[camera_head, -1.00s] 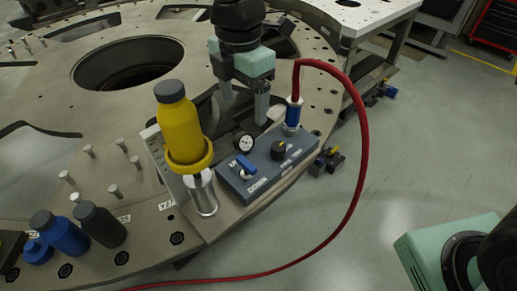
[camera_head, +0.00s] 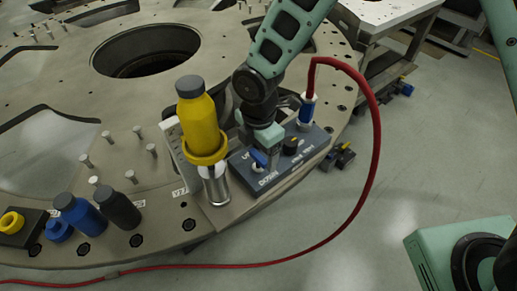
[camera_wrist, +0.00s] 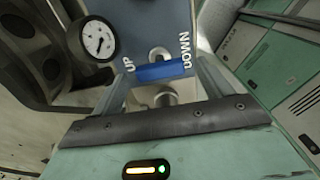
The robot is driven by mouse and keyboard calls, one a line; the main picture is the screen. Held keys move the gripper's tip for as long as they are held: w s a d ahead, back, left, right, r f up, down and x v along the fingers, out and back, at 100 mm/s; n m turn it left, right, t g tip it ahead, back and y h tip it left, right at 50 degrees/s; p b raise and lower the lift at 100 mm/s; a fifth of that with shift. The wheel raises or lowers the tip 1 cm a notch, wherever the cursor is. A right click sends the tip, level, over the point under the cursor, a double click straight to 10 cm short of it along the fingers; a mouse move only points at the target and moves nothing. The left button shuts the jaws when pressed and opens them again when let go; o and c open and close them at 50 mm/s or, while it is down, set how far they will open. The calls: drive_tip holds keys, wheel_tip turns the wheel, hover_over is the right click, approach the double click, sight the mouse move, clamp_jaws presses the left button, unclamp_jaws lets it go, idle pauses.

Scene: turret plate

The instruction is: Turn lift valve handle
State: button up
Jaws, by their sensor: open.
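The blue lift valve handle (camera_head: 259,158) sits on a dark blue-grey control panel (camera_head: 292,170) with UP and DOWN labels. In the wrist view, the handle (camera_wrist: 160,72) lies crosswise between the UP and DOWN labels. My gripper (camera_head: 262,153) is over the panel at the handle, pointing down. In the wrist view, my gripper (camera_wrist: 163,75) is open, with one finger at each end of the handle. I cannot tell whether either finger touches it.
A yellow bottle (camera_head: 197,124) in a yellow ring holder stands close left of my gripper. A black knob (camera_head: 291,146) and a red hose (camera_head: 373,150) with a blue fitting (camera_head: 307,110) are to the right. Blue and black bottles (camera_head: 120,208) stand at lower left.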

drive_tip(key=shift+f, duration=0.4)
drive_tip(key=c, duration=1)
